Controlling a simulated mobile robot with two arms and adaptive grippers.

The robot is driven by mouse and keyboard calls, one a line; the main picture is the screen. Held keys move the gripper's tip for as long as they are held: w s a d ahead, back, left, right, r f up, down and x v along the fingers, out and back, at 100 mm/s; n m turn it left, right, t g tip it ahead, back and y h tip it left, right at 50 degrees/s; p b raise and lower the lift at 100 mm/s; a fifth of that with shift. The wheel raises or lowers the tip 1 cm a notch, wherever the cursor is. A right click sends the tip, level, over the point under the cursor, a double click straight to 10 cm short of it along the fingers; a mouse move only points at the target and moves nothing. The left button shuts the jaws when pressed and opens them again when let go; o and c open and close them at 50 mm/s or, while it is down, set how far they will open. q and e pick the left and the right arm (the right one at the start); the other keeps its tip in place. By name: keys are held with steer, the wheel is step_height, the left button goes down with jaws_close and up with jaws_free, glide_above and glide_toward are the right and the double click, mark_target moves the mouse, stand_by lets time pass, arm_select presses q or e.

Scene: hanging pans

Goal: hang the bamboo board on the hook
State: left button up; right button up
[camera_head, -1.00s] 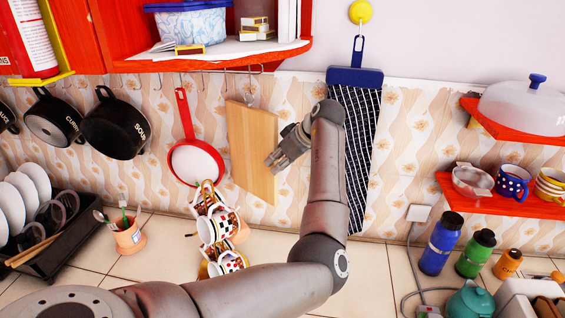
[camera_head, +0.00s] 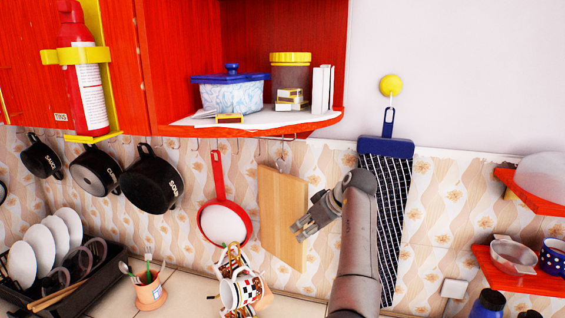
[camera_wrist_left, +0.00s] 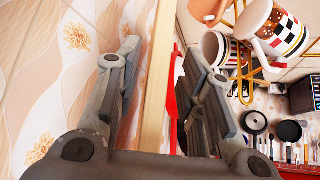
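The bamboo board (camera_head: 281,215) is upright against the patterned wall, under a metal hook (camera_head: 280,163) below the shelf. The hook meets the board's top edge; I cannot tell whether it passes through the board. My left gripper (camera_head: 299,231) is at the board's right edge. In the left wrist view, the board (camera_wrist_left: 160,75) stands edge-on between the two fingers of the left gripper (camera_wrist_left: 160,65). The fingers are spread, with a gap visible on each side of the board. My right gripper is not in view.
Mugs on a rack (camera_head: 238,290) stand below. The red shelf (camera_head: 240,128) is above. Black pots (camera_head: 152,185) hang further left.

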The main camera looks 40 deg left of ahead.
arm_select(q)
steer(key=v, duration=1.2)
steer(key=shift+f, duration=0.1)
